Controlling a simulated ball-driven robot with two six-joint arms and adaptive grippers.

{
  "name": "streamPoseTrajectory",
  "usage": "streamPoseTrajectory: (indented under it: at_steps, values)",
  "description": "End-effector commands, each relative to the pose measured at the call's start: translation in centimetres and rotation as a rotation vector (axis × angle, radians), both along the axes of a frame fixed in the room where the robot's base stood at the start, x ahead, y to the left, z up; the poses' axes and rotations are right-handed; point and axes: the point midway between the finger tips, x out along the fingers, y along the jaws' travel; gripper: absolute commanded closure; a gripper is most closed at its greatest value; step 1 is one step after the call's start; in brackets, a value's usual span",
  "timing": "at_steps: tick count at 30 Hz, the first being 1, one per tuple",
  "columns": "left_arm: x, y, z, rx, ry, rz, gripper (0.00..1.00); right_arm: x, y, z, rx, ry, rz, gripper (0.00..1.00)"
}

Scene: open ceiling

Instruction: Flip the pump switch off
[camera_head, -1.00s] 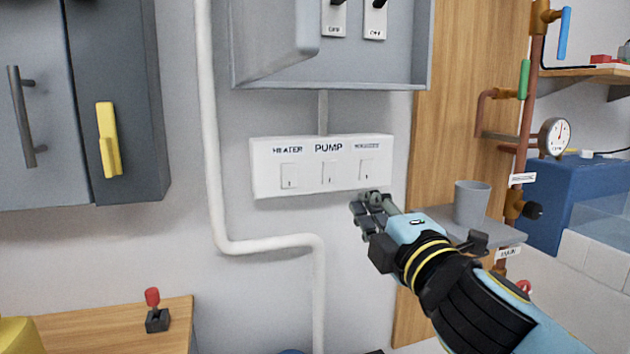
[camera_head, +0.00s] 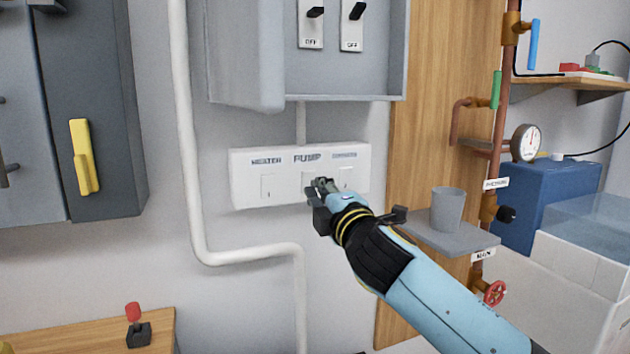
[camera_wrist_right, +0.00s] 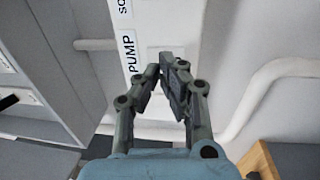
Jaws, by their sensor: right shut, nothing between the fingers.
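A white switch panel (camera_head: 240,192) on the grey wall carries three rocker switches. The PUMP label (camera_head: 307,158) is over the middle one. The pump switch (camera_head: 307,179) is partly hidden behind my right gripper (camera_head: 321,184), so its position cannot be read. My right gripper is shut and empty, with its fingertips in front of the pump switch; whether they touch it cannot be told. In the right wrist view the shut fingertips (camera_wrist_right: 166,68) are beside the PUMP label (camera_wrist_right: 130,53). My left gripper is not in view.
The heater switch (camera_head: 267,186) is left of the pump switch, and another switch (camera_head: 346,178) is right of it. A grey open box (camera_head: 245,60) with toggles hangs above. A white pipe (camera_head: 188,130) runs at left. A shelf (camera_head: 452,238) holds a grey cup (camera_head: 447,208).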

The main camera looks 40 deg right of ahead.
Motion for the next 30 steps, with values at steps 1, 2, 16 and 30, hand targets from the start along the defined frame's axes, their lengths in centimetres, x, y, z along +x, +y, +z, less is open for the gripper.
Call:
streamPoseTrajectory:
  at_steps: [1, 2, 16, 30]
  values:
    - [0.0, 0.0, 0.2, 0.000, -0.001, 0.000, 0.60, 0.7, -0.2, 0.2, 0.000, 0.000, -0.001, 1.00]
    - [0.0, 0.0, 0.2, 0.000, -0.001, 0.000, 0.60, 1.1, -0.3, 0.3, 0.001, 0.000, -0.001, 1.00]
    - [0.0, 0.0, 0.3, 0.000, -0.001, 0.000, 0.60, 2.4, -0.6, 0.2, 0.001, 0.001, 0.000, 1.00]
    - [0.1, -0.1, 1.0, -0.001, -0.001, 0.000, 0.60, 3.1, -0.8, 0.6, 0.003, 0.008, 0.000, 1.00]
